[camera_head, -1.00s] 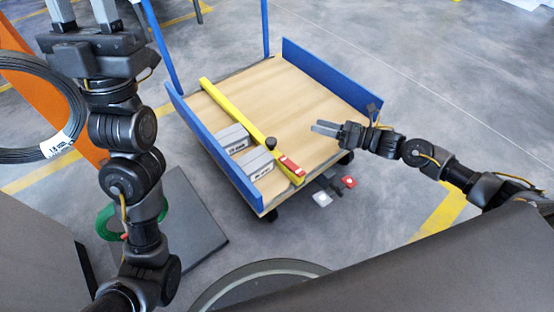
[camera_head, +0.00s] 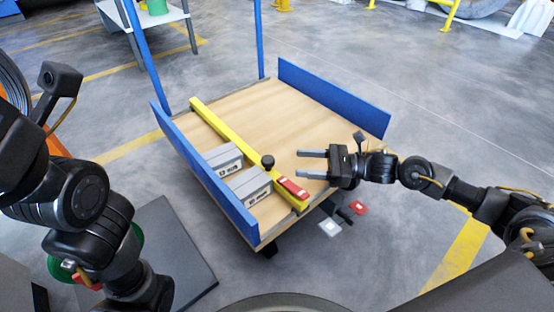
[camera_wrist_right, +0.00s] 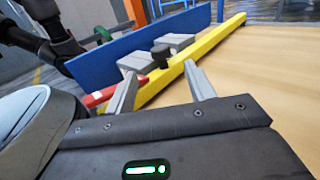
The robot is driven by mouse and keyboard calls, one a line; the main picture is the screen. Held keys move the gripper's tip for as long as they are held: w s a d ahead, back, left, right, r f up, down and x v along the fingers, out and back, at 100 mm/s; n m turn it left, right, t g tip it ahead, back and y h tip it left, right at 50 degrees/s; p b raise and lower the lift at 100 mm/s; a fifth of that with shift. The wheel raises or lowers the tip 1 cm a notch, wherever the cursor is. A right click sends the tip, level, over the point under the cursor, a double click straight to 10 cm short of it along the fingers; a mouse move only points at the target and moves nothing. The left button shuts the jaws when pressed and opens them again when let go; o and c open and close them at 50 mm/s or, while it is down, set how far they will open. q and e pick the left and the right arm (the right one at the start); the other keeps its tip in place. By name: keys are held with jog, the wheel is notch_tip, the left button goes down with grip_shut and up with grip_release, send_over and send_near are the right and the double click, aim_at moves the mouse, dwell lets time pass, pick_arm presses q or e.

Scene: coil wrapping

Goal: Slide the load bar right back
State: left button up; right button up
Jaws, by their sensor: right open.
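The load bar (camera_head: 225,128) is a long yellow bar lying across the wooden deck of a blue-sided cart, with a black knob (camera_head: 267,162) and a red latch (camera_head: 294,188) near its front end. My right gripper (camera_head: 302,164) is open and empty, to the right of the knob and apart from it. In the right wrist view the yellow bar (camera_wrist_right: 215,40) runs beyond my open fingers (camera_wrist_right: 160,70), and the knob (camera_wrist_right: 160,53) shows between them. My left arm is at the left edge; I do not see its fingers.
Two grey blocks (camera_head: 250,184) lie between the bar and the cart's left blue side wall (camera_head: 205,170). The deck right of the bar (camera_head: 300,115) is bare. A right blue wall (camera_head: 335,97) borders it. A dark plate (camera_head: 165,240) lies on the floor at lower left.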

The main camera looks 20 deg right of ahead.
jog(key=p+x, duration=0.1)
jog(key=x, duration=0.6)
jog(key=shift+w+a, duration=0.2)
jog(key=shift+a, duration=0.2)
jog(key=shift+d, duration=0.1)
grip_shut()
